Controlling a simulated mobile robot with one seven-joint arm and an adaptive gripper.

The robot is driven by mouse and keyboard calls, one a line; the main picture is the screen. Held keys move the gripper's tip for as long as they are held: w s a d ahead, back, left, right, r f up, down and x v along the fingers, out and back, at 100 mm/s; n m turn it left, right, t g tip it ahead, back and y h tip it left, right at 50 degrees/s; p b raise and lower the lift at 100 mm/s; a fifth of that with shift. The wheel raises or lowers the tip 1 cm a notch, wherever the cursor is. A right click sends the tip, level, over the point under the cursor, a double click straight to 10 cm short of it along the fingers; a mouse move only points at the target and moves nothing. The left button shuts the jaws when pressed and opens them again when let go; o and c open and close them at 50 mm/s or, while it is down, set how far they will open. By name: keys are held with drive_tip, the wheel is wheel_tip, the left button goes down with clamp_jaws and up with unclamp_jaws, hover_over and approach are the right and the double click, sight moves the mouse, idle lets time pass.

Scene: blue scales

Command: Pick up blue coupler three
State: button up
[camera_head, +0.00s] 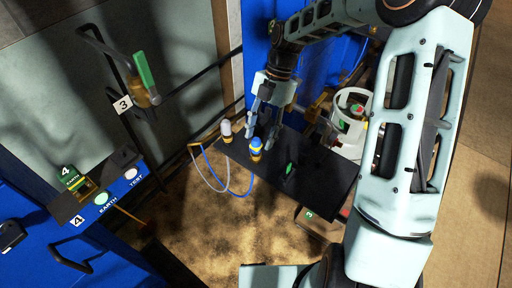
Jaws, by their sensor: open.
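A coupler with a blue and yellow body (256,148) stands on the dark shelf (318,182) in the head view, with a blue hose near it. I see no number on it. My gripper (261,136) hangs just above and around the coupler's top, its fingers pointing down and apart. Nothing shows between the fingers except possibly the coupler's top; I cannot tell whether they touch it.
A white-capped coupler (226,130) stands to the left on the shelf. A green piece (289,168) lies on the shelf to the right. A white gas bottle (349,131) stands behind right. A green-handled valve (145,75) is on the left wall.

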sight(258, 139)
drive_tip(key=x, duration=0.4)
drive_tip(key=shift+a+f, duration=0.15)
drive_tip(key=shift+f, duration=0.1)
drive_tip(key=shift+c, duration=0.3)
clamp_jaws()
drive_tip(key=shift+r, duration=0.1)
drive_tip(key=shift+r, duration=0.55)
drive_tip(key=s+d+r+p, duration=0.1)
drive_tip(key=s+d+r, duration=0.4)
drive_tip(key=d+r, duration=0.6)
drive_tip(key=shift+d+r+p, duration=0.3)
drive_tip(key=shift+d+r, duration=0.1)
drive_tip(key=shift+d, duration=0.7)
